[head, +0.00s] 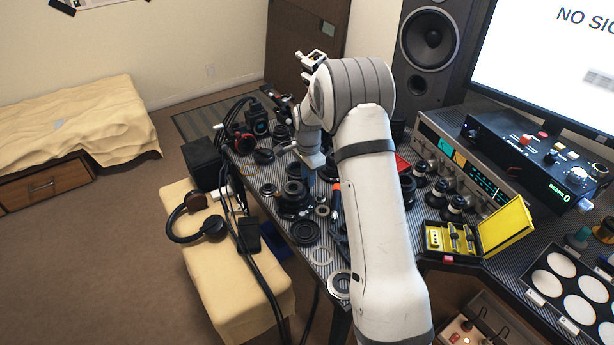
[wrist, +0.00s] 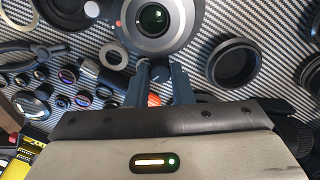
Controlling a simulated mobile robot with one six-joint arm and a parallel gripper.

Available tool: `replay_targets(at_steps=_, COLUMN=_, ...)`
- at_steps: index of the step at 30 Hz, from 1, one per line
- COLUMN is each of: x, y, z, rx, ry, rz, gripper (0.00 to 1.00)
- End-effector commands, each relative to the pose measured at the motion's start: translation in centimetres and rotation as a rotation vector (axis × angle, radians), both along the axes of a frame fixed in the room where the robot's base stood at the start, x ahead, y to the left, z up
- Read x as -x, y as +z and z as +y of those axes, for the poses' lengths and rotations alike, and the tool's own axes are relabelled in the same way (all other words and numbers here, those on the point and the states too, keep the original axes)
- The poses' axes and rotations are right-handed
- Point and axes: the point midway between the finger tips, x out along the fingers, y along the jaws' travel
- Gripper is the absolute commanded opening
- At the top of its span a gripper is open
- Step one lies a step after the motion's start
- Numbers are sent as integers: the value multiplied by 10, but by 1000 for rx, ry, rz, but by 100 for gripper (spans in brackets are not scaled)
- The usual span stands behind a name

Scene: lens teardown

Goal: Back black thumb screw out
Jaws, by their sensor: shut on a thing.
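In the wrist view, the two blue-grey fingers of my gripper (wrist: 157,68) are close together at the edge of a lens (wrist: 163,42) with a grey ring and a greenish glass centre. The fingers are shut on a small part at the lens's lower rim. The black thumb screw is mostly hidden between the fingertips, so I cannot see its thread or how far it sits in the lens. In the head view, my arm covers much of the bench, and I cannot make out the fingertips.
Black rings (wrist: 232,62) lie close to the right of the lens. An orange-tipped tool (wrist: 91,66) and several small lenses lie left. On the striped bench stand an open yellow case (head: 452,238) and an amplifier (head: 470,160). A speaker (head: 428,50) stands behind.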

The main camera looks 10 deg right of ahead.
Motion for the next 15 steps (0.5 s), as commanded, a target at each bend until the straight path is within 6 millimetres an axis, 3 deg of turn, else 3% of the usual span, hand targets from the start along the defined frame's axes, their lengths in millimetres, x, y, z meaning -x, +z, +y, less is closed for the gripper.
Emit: replay_targets(at_steps=15, x=1, y=-1, z=0, rx=0, ry=82, rz=2, gripper=0)
